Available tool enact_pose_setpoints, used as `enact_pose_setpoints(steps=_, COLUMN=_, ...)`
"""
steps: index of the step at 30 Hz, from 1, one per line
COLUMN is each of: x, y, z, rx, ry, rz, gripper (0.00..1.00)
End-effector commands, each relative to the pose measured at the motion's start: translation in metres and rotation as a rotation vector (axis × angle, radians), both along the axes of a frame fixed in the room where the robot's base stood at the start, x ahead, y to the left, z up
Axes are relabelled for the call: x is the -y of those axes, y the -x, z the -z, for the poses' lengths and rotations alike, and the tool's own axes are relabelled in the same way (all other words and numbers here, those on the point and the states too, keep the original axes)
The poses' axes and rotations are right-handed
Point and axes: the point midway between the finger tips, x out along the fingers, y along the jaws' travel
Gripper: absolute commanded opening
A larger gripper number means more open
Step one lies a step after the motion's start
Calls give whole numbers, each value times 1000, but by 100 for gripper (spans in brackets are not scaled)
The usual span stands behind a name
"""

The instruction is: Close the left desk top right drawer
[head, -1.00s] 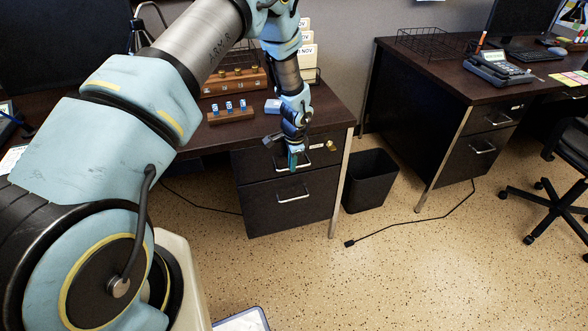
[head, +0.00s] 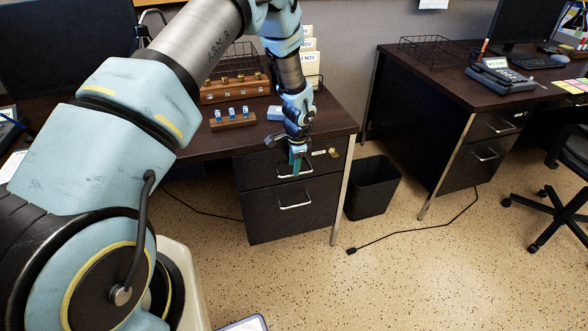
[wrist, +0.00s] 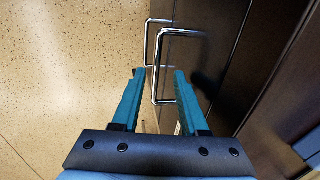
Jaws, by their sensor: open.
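The left desk (head: 200,150) has a dark top right drawer (head: 258,174) with a silver bar handle (head: 284,175). The drawer front looks close to flush with the desk; I cannot tell how far out it is. My gripper (head: 297,168) points down in front of this drawer, at its handle, and hides part of it. In the wrist view my gripper (wrist: 157,84) is open, with teal fingers apart.
A lower drawer (head: 270,215) with its own handle sits below. A black bin (head: 372,188) stands right of the desk leg. A cable (head: 420,222) lies on the open speckled floor. A second desk (head: 420,140) and an office chair (head: 560,200) are at right.

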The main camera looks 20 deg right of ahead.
Motion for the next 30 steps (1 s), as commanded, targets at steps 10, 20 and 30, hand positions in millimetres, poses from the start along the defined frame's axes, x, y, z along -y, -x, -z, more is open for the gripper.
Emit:
enact_pose_setpoints(steps=10, x=-1, y=11, z=-63, rx=3, ry=3, rz=-3, gripper=44)
enact_pose_setpoints(steps=20, x=-2, y=15, z=-84, rx=1, ry=0, rz=0, gripper=44)
enact_pose_setpoints(steps=30, x=-2, y=15, z=-84, rx=1, ry=0, rz=-1, gripper=44)
